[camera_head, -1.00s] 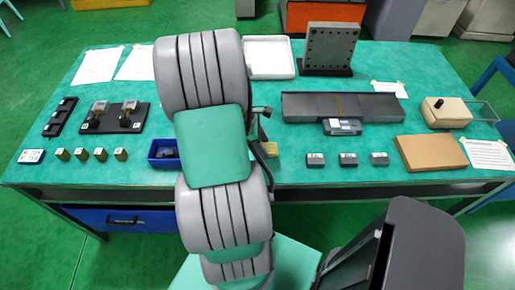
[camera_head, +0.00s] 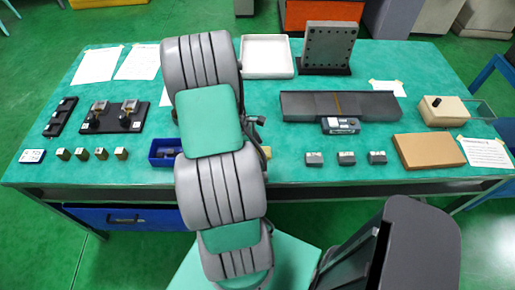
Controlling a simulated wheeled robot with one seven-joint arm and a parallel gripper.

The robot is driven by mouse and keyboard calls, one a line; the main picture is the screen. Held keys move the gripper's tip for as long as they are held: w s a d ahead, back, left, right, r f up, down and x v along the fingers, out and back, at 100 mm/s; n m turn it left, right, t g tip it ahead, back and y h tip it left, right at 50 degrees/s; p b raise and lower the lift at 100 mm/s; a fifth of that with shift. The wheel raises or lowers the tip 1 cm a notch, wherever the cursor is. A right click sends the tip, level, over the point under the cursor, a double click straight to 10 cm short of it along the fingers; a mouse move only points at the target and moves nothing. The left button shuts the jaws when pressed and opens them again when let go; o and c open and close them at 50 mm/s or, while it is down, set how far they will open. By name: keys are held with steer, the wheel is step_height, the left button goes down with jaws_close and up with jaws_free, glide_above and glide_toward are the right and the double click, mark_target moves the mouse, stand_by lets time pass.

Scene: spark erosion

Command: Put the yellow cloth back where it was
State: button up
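A small yellow patch (camera_head: 266,152), probably part of the yellow cloth, shows on the green table just right of my arm. The rest of it is hidden behind the arm. A second tiny yellowish bit shows a little farther back beside the arm; I cannot tell what it is. My arm stands across the middle of the view and covers this part of the table. My gripper is hidden behind the arm links, so I cannot see its fingers or whether it holds anything.
A blue bin (camera_head: 154,154) with dark contents stands left of my arm. Small blocks, a black fixture (camera_head: 112,126) and papers lie farther left.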

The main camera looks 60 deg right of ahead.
steer(key=b+v, duration=0.1)
steer(key=v, duration=1.1)
steer(key=w+a+r+m+t, duration=0.1)
steer(key=w+a+r+t, duration=0.2)
steer(key=w+a+r, duration=0.45)
steer(key=w+a+r+m+t+y, duration=0.1)
steer(key=w+a+r+m+t, duration=0.1)
steer(key=a, duration=1.2)
steer(key=w+a+r+m+t+y, duration=0.1)
steer(key=w+a+r+m+t, duration=0.1)
steer(key=a, duration=1.2)
steer(key=shift+r+t, duration=0.45)
steer(key=shift+t, duration=0.05)
steer(key=shift+d, duration=0.1)
steer(key=shift+d, duration=0.1)
